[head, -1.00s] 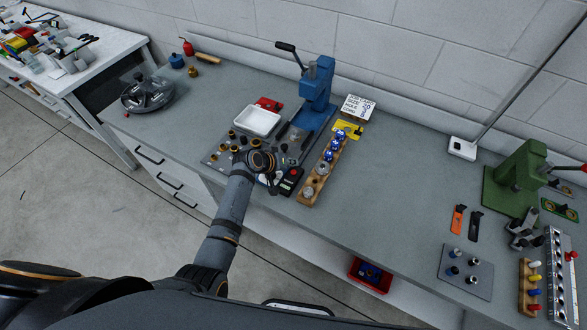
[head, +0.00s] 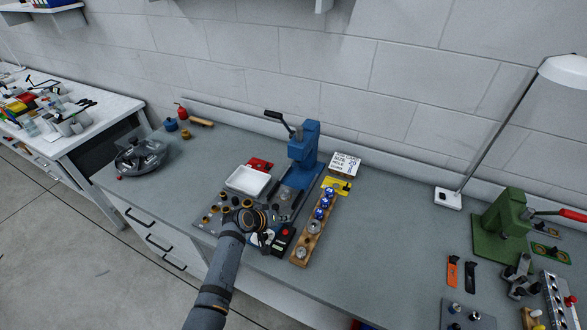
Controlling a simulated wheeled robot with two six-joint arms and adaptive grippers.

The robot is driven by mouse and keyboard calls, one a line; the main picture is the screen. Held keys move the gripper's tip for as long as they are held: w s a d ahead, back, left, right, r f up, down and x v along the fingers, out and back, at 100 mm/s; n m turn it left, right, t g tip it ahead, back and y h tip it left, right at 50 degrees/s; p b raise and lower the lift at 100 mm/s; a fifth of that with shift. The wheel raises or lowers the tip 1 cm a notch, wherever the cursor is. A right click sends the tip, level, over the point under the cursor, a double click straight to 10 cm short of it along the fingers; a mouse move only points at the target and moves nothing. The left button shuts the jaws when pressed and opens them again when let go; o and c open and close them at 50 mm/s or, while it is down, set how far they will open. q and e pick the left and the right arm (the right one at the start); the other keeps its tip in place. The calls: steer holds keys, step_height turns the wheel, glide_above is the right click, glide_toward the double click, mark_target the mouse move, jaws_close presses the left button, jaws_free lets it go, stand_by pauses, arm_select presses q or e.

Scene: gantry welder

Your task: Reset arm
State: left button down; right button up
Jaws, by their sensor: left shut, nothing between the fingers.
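My left arm comes up from the bottom of the head view. Its gripper (head: 263,238) is shut and empty, low over the front of the dark plate with brass-coloured parts (head: 212,211). The gripper is left of a small black box with a red button (head: 283,238). Behind it stands the blue press (head: 303,155) with a black lever. My right gripper is not in view.
A white tray (head: 248,181) lies left of the press. A green press (head: 500,226) and lamp (head: 449,198) are at right. The bench middle-right is clear.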

arm_select(q)
steer(key=s+a+r+m+g+y, duration=0.1)
steer(key=s+a+r+y, duration=0.15)
steer(key=s+a, duration=0.45)
steer(key=s+a+r+m+g+y, duration=0.1)
steer(key=s+a+r+y, duration=0.15)
steer(key=s, duration=0.85)
steer(key=s+a+r+g+y, duration=0.25)
steer(key=s+a, duration=0.35)
steer(key=s, duration=0.4)
step_height(320, 180, down, 33)
steer(key=s+a+b, duration=0.2)
steer(key=b, duration=0.5)
steer(key=s+a+f+g+h+b, duration=0.1)
steer(key=s+f+b, duration=0.3)
steer(key=s+f, duration=1.4)
step_height(320, 180, down, 3)
steer(key=shift+s+a+f+b, duration=0.15)
steer(key=shift+s+a+b, duration=0.1)
steer(key=shift+b, duration=0.05)
steer(key=shift+g, duration=0.25)
